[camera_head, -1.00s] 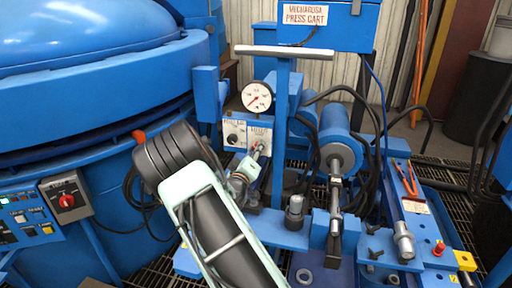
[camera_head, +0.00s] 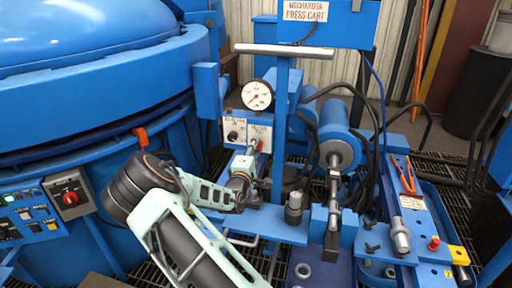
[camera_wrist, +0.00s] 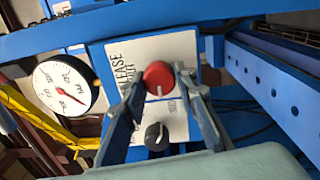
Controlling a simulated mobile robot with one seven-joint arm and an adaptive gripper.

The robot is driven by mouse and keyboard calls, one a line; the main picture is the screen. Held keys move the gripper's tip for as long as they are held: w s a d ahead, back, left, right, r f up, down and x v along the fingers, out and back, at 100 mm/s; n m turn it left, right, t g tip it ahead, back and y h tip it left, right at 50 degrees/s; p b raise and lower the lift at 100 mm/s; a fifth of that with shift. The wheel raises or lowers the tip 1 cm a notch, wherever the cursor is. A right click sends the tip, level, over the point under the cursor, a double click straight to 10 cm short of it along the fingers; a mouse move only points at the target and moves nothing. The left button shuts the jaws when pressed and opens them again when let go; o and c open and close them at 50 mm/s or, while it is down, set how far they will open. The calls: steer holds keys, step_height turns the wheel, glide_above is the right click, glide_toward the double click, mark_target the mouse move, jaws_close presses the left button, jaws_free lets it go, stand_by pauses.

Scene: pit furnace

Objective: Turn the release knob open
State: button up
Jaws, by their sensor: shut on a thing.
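The red release knob (camera_wrist: 158,77) is on a white panel (camera_wrist: 180,47) marked "RELEASE" in the wrist view. My gripper (camera_wrist: 160,80) has one finger on each side of this knob and is shut on it. In the head view the white panel (camera_head: 229,124) stands under the round gauge, and the red knob (camera_head: 260,145) is partly covered by my gripper (camera_head: 257,150). The knob's turn angle cannot be told.
A black knob (camera_wrist: 157,136) sits beside the red one on the panel. A pressure gauge (camera_head: 257,95) is just above the panel. A blue upright post (camera_head: 281,130) stands close on the right, and the large blue furnace (camera_head: 100,130) on the left.

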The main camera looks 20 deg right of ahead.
steer(key=shift+n, duration=0.5)
steer(key=o, duration=1.2)
steer(key=shift+c, duration=0.2)
steer(key=v, duration=1.2)
